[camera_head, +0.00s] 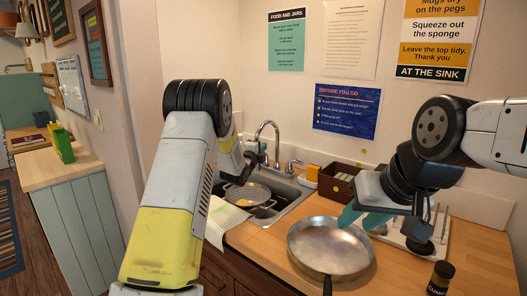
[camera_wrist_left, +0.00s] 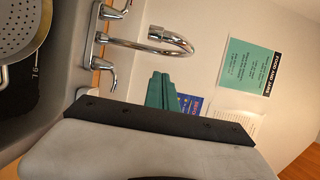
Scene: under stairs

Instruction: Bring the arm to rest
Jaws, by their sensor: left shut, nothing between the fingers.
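My left arm, white and yellow with a black joint, rises in the head view and bends down over the sink. In the left wrist view, my left gripper (camera_wrist_left: 160,90) shows teal fingers shut together with nothing between them, beside the faucet. The head view mostly hides its fingers behind the arm. My right gripper (camera_head: 362,218) has two teal fingers apart, by the far right rim of a metal pan (camera_head: 325,252) on the wooden counter. I cannot tell whether they touch the pan.
A colander (camera_head: 247,194) sits in the sink (camera_head: 285,188), below the chrome faucet (camera_head: 268,140). A brown basket (camera_head: 336,182), a rack (camera_head: 433,232) and a dark jar (camera_head: 440,277) stand on the right counter. Posters hang on the wall behind. A side cabinet (camera_head: 60,165) stands left.

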